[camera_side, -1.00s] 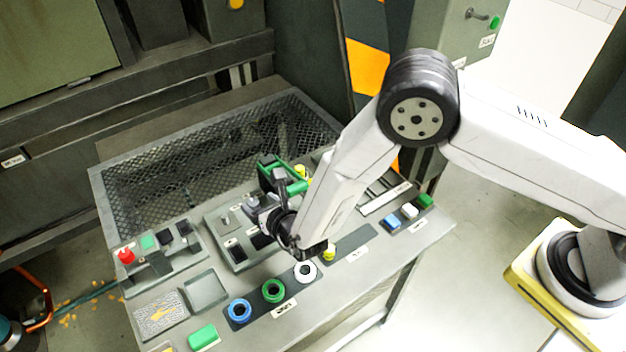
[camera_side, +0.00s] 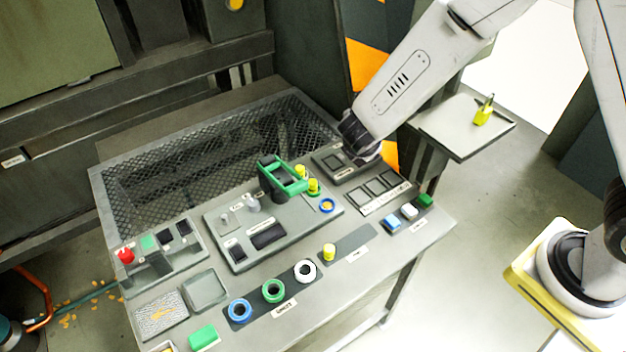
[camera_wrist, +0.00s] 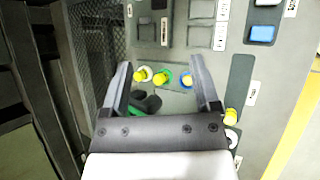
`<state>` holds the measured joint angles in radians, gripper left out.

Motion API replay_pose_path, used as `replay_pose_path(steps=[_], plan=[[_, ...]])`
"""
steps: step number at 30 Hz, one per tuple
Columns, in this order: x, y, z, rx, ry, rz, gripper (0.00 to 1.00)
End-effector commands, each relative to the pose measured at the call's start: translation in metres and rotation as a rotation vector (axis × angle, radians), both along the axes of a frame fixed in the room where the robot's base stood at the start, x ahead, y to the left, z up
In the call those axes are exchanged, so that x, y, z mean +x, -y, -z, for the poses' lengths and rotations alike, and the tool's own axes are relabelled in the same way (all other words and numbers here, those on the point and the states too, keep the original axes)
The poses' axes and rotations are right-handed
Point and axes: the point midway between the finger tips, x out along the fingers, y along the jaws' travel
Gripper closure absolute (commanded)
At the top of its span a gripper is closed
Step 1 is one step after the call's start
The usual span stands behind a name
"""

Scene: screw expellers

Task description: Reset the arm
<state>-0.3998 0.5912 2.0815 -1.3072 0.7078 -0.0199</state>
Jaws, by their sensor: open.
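My gripper shows in the wrist view (camera_wrist: 163,88), its two fingers spread wide with nothing held between them. In the side view my arm's wrist is over the back right of the workbench (camera_side: 230,310), and the fingers are hidden there. Beyond the fingertips in the wrist view are two yellow pegs (camera_wrist: 139,76) and a blue ring (camera_wrist: 186,80). In the side view a green-handled device (camera_side: 282,178) sits on the raised grey panel (camera_side: 240,262), to the left of my wrist, beside yellow pegs (camera_side: 313,186).
Blue, green and white rings (camera_side: 273,291) line the front of the bench, with a yellow peg (camera_side: 330,251) nearby. A red button (camera_side: 125,256) stands at the left. A side shelf (camera_side: 455,135) at the right holds a yellow-green object (camera_side: 484,112). Mesh (camera_side: 200,150) covers the back.

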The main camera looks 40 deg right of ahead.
Motion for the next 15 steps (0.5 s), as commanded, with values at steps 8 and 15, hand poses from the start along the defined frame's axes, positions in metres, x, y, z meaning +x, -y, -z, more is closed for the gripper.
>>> replay_pose_path(steps=[8,15], plan=[[-0.051,0.035,-0.014,0.256,-0.009,0.385,0.21],[-0.090,0.048,-0.026,0.480,0.026,0.711,0.21]])
